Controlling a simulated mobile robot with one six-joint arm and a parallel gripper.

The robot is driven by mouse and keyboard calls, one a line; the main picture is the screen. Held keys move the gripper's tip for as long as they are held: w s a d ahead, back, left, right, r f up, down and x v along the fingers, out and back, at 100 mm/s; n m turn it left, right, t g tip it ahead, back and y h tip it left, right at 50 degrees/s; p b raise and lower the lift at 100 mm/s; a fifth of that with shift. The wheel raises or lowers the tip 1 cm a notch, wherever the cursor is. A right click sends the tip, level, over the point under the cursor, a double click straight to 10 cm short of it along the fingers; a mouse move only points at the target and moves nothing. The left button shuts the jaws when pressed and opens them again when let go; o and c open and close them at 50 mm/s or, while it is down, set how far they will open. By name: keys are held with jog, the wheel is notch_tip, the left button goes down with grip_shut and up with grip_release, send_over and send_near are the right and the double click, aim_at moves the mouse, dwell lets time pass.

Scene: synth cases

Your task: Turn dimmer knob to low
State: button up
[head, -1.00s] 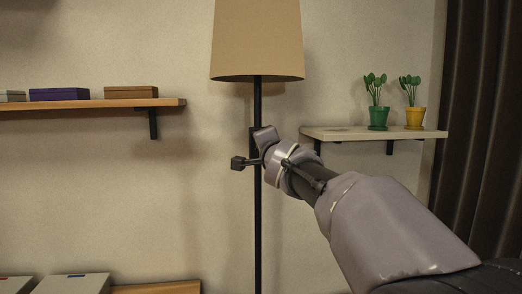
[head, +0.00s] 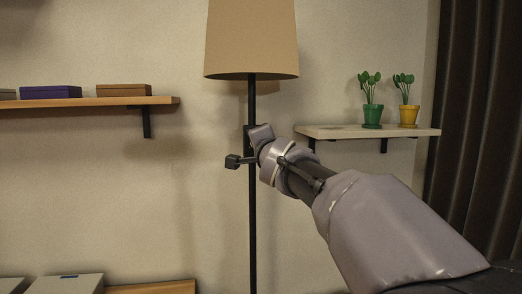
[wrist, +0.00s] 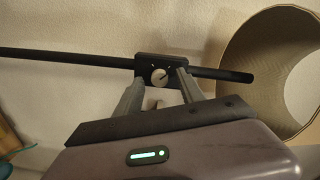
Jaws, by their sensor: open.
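The lamp's dimmer knob (wrist: 159,77) is small, round and pale, on a black box (wrist: 149,66) fixed to the black pole (wrist: 75,55). A dark mark on the knob points toward the upper right in the wrist view. My gripper (wrist: 160,79) is open, with one grey finger on each side of the knob. I cannot tell whether either finger touches it. In the head view, the end of my arm is at the lamp pole (head: 252,220), below the tan shade (head: 251,40). The knob is hidden there.
A wooden shelf with boxes (head: 124,90) is on the left wall. A pale shelf (head: 325,132) with a green pot (head: 372,115) and a yellow pot (head: 408,117) is right of the pole. A dark curtain (head: 470,120) hangs at far right.

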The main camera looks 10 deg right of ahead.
jog(key=s, duration=1.6)
jog(key=shift+s+r, duration=0.25)
jog(key=shift+s, duration=0.05)
jog(key=s+a+f+n+g+y, duration=0.1)
jog(key=s+f+n+g, duration=0.4)
jog(key=s+f, duration=0.8)
jog(key=s+a+f+n+g+y, duration=0.1)
jog(key=s+f+n+g, duration=0.3)
jog(key=s+f, duration=0.9)
notch_tip(320, 180, down, 6)
jog(key=a+g, duration=0.1)
jog(key=g, duration=0.1)
jog(key=shift+a+n+g, duration=0.35)
jog(key=shift+n+g, duration=0.05)
